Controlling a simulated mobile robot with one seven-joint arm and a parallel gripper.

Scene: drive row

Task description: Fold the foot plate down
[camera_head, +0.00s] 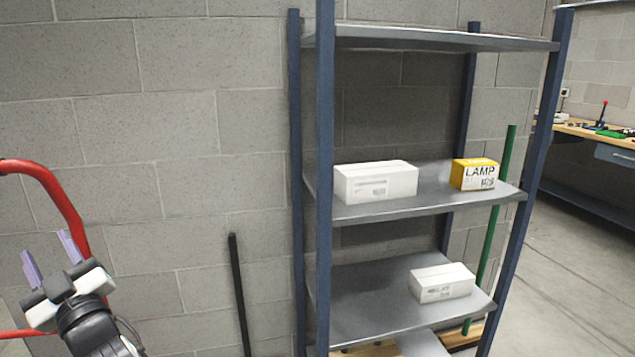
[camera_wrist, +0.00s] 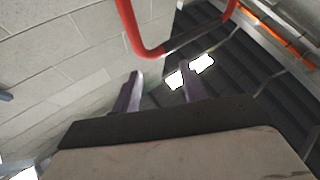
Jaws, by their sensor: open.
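A red tubular frame (camera_head: 62,200) curves in from the left edge in the head view, in front of the block wall. In the wrist view a red tube (camera_wrist: 139,38) bends near the top and joins a dark bar. I cannot make out a foot plate in either view. My gripper (camera_head: 48,255) is at the lower left of the head view, close to the red frame. In the wrist view my gripper (camera_wrist: 160,85) has its two purple fingers spread, with nothing between them. The red tube lies beyond the fingertips, apart from them as far as I can tell.
A blue-post shelf unit (camera_head: 325,180) holds white boxes (camera_head: 376,181) and a yellow lamp box (camera_head: 474,174). A black pole (camera_head: 239,290) leans on the wall, and a green pole (camera_head: 495,220) stands behind the shelf. A workbench (camera_head: 600,135) is at far right, with clear floor before it.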

